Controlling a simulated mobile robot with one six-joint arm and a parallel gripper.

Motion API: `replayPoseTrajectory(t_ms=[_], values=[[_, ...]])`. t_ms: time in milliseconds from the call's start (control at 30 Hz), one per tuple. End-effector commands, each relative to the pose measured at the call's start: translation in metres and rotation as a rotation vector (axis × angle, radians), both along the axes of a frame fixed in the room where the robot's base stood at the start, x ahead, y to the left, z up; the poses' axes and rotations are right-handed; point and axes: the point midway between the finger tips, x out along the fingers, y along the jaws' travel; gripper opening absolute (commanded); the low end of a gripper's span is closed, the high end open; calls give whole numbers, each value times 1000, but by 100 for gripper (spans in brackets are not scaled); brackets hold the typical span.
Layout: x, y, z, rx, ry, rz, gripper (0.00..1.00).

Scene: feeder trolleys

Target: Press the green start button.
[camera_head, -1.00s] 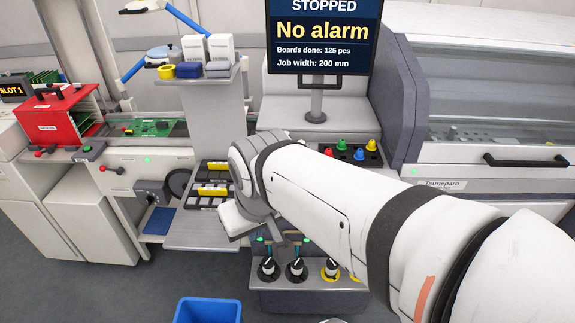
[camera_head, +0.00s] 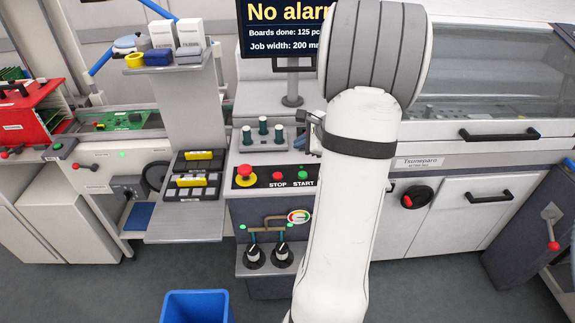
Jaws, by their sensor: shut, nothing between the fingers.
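The green start button (camera_head: 302,174) sits on the dark sloped control panel (camera_head: 262,185), above the label START. It is in plain sight, just left of my arm (camera_head: 345,190). The red stop button (camera_head: 278,177) is to its left. My arm stands upright in front of the panel's right end, its grey joint at the top. A small grey part (camera_head: 313,125) juts out left of the arm, above and right of the green button. The gripper's fingers are hidden behind my arm.
A red emergency stop (camera_head: 244,172) on a yellow base is at the panel's left. The screen (camera_head: 285,35), partly covered by my arm, reads "No alarm". A blue bin (camera_head: 196,307) stands in front, below.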

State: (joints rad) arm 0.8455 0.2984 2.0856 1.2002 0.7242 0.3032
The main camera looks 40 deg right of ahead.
Motion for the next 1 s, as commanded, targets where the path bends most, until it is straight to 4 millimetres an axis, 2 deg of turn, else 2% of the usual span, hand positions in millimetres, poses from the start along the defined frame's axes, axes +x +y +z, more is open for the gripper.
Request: replayPoseTrajectory(t_ms=[33, 167, 633, 767, 1000], values=[[-1, -11, -4, 18, -3, -40, 0], [-2, -23, -8, 39, -10, -85, 0], [-1, -22, -13, 40, -9, -83, 0], [-1, -21, -24, 39, -9, -82, 0], [-1, -21, -55, 40, -9, -81, 0]])
